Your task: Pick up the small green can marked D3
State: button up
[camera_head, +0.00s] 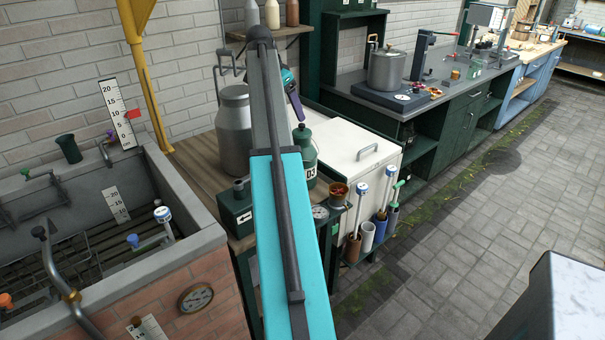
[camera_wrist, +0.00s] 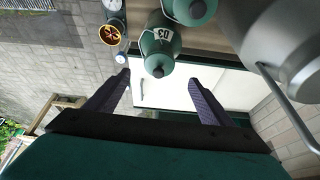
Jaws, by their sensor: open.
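The small green can marked D3 (camera_head: 309,166) stands on the wooden bench, partly hidden behind my arm in the head view. In the wrist view the D3 can (camera_wrist: 155,48) shows its white label and dark top knob, just beyond the fingertips and roughly centred between them. My gripper (camera_wrist: 159,77) is open and empty. In the head view it (camera_head: 297,108) is mostly behind my arm, above the can.
A large grey milk can (camera_head: 233,135) stands left of the D3 can, with a dark green box (camera_head: 236,212) in front. A white chest (camera_head: 345,150) is to the right.

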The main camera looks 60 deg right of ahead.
aim_at(300, 132)
jog(key=shift+p+x, duration=0.7)
jog(key=shift+x, duration=3.45)
jog(key=shift+s, duration=0.1)
jog(key=shift+p+x, duration=1.05)
jog(key=shift+x, duration=1.55)
jog(key=shift+a, duration=0.15)
grip_shut()
